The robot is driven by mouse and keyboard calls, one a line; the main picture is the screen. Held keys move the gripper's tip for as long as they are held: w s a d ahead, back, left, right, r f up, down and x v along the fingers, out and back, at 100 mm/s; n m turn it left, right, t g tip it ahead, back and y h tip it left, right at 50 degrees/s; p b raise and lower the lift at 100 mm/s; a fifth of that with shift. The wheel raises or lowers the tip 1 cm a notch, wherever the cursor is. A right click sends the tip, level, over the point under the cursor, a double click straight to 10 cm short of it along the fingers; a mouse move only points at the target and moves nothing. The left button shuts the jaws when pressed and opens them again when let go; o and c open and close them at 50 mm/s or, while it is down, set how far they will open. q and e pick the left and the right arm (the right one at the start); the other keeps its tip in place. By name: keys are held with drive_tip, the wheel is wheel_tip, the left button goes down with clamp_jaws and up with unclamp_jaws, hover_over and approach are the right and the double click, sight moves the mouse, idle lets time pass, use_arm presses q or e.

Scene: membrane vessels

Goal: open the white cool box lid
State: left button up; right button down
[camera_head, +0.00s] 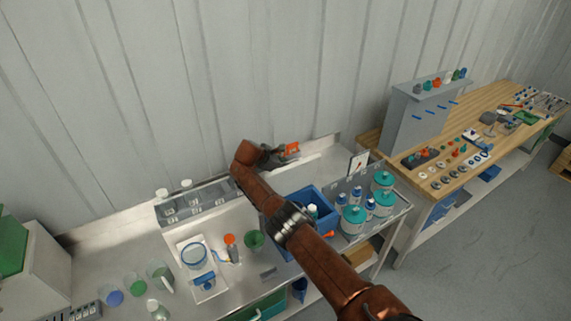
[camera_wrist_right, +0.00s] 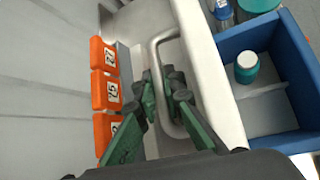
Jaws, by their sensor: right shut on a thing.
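My right gripper (camera_head: 274,155) is at the far side of the bench, close to the wall, with my brown arm reaching in from the lower right. In the right wrist view, its green fingers (camera_wrist_right: 164,96) are shut on a grey loop handle (camera_wrist_right: 166,37). The handle stands beside a pale white surface (camera_wrist_right: 208,65), which looks like part of the white cool box. In the head view the white box (camera_head: 322,167) shows behind the blue crate, partly hidden by my arm. I cannot see a gap under the lid. My left gripper is not in view.
Orange numbered blocks (camera_wrist_right: 104,91) stand left of the fingers. Teal-capped jars (camera_head: 353,220) stand right of my arm. A grey rack (camera_head: 195,203) stands to the left.

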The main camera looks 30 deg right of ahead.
drive_tip(key=shift+r, duration=0.15)
drive_tip(key=c, duration=2.3)
unclamp_jaws()
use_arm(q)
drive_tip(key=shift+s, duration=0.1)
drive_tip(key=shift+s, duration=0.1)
use_arm(e)
drive_tip(key=shift+a+r, duration=0.35)
drive_tip(key=shift+a, duration=0.25)
drive_tip(key=v, duration=1)
drive_tip(key=shift+a+r, duration=0.2)
drive_tip(key=shift+r, duration=0.05)
drive_tip(key=shift+s, duration=0.15)
